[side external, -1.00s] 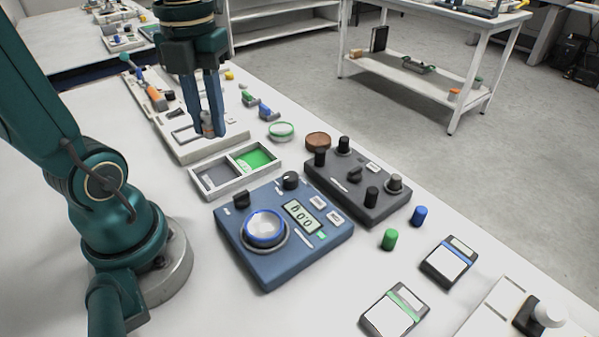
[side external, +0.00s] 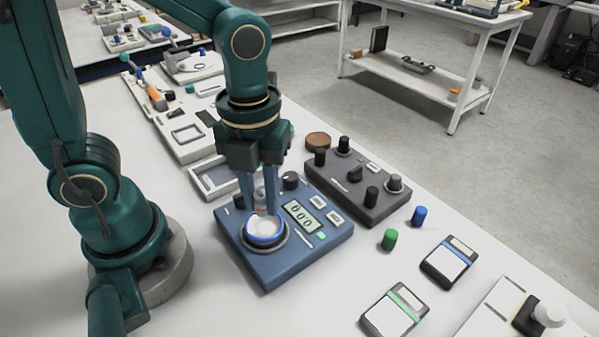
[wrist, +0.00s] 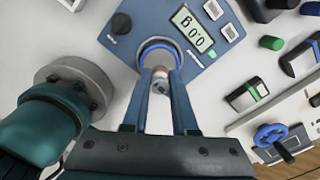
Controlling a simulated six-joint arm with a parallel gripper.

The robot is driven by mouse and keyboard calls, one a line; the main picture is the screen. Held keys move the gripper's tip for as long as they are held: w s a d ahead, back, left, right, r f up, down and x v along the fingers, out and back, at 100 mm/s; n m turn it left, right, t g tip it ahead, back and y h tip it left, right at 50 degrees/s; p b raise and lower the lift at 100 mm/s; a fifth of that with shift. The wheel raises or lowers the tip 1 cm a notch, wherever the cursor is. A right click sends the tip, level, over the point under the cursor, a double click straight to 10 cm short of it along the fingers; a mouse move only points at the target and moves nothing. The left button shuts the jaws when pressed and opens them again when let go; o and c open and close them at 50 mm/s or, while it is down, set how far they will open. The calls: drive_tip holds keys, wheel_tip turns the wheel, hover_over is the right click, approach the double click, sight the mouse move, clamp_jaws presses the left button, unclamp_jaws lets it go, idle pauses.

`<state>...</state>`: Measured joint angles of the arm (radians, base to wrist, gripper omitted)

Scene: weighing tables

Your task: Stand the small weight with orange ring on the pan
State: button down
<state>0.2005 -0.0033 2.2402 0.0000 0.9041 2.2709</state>
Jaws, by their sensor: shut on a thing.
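The small weight with an orange ring (wrist: 160,80) is between the fingertips of my gripper (wrist: 160,78), a pale metal piece largely covered by the fingers in the side view. My gripper (side external: 263,208) is shut on it and points down over the pan (side external: 263,240). The pan is a pale dish with a blue rim, set on the blue scale (side external: 285,270); its rim also shows in the wrist view (wrist: 158,44). Whether the weight touches the pan I cannot tell. The scale's display (side external: 301,216) appears to show zeros.
A dark box with black knobs (side external: 356,185) stands right of the scale, and a two-part tray (side external: 212,182) lies behind it. Small flat devices lie at the front right.

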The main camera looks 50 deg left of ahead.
drive_tip(key=shift+f, duration=1.2)
drive_tip(key=shift+f, duration=0.15)
drive_tip(key=c, duration=0.7)
unclamp_jaws()
